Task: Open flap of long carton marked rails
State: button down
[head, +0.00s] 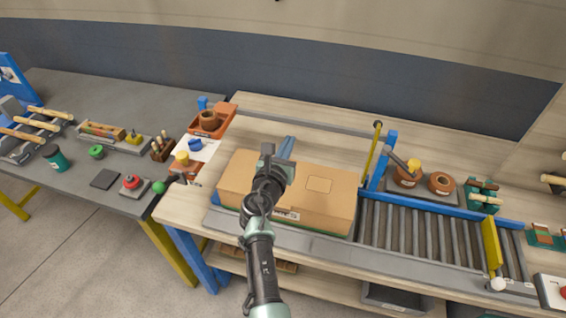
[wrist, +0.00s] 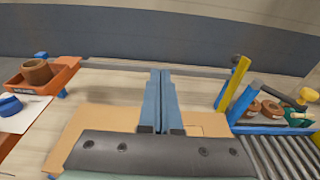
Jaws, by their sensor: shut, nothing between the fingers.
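The long cardboard carton (head: 330,204) lies on the bench, left of the roller conveyor. Its top looks closed, with a rectangular outline on its right part. In the wrist view my gripper (wrist: 159,80) points away past the carton (wrist: 100,118), whose near part is hidden by the gripper body. I cannot tell whether the fingers touch the carton.
The roller conveyor (head: 420,234) with blue rails and a yellow stop bar (head: 492,248) lies to the right. An orange tray (head: 213,121) holds a brown turned piece at the back left. Bare bench lies behind the carton.

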jog(key=s+a+f+b, duration=0.3)
jog(key=s+f, duration=0.3)
jog(key=s, duration=0.3)
